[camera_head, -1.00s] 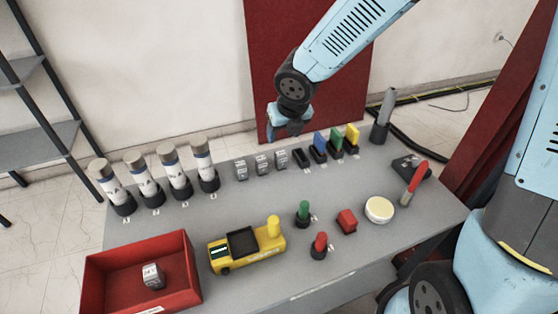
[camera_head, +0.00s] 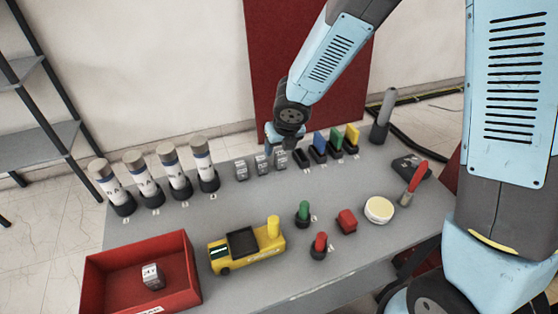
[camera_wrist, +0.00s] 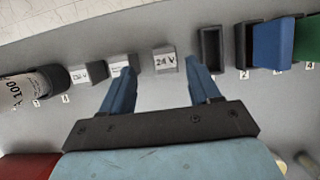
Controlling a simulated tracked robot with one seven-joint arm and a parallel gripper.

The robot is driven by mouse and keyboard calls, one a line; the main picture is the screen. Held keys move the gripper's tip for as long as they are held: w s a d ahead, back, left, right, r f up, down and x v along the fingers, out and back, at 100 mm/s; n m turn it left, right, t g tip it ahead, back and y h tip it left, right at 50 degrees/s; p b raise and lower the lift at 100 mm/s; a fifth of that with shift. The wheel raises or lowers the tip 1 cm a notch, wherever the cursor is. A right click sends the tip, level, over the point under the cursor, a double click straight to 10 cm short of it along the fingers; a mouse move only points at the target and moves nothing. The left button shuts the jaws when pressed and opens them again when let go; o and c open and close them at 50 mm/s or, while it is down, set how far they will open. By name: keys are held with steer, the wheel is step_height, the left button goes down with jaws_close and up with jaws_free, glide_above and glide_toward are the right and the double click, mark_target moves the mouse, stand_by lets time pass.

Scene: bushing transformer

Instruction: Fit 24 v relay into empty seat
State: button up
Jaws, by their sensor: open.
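A small grey relay block (camera_wrist: 165,62) marked "24 V" stands at the right end of a row of three, seen in the wrist view. It also shows in the head view (camera_head: 280,159), just below my gripper (camera_head: 284,141). In the wrist view my gripper (camera_wrist: 160,75) is open, its two blue fingers apart on either side of the block's near side, with nothing held. A black empty seat (camera_wrist: 211,48) lies just right of the block; it also shows in the head view (camera_head: 303,159). Another grey block (camera_head: 152,277), its marking apparently "24 V", lies in a red bin.
Grey blocks (camera_wrist: 122,64) and (camera_wrist: 80,72) stand left of the relay. Seats with a blue card (camera_head: 320,141), a green card (camera_head: 337,138) and a yellow card (camera_head: 352,135) stand right. The red bin (camera_head: 190,262) and yellow tool (camera_head: 246,246) are nearer the front.

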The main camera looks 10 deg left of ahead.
mark_target(281, 153)
steer(key=shift+d+x, duration=0.15)
steer(key=shift+x, duration=0.65)
steer(key=shift+d+x, duration=0.15)
steer(key=shift+x, duration=1.8)
steer(key=shift+c, duration=0.2)
steer(key=c, duration=1)
steer(key=shift+r, duration=0.1)
steer(key=shift+d+r, duration=0.1)
steer(key=shift+r, duration=1.25)
steer(key=s+d+r, duration=0.6)
steer(key=s, duration=0.1)
steer(key=s+d+r, duration=0.3)
steer(key=r, duration=0.1)
steer(key=shift+s+d, duration=0.1)
steer(key=shift+s, duration=0.15)
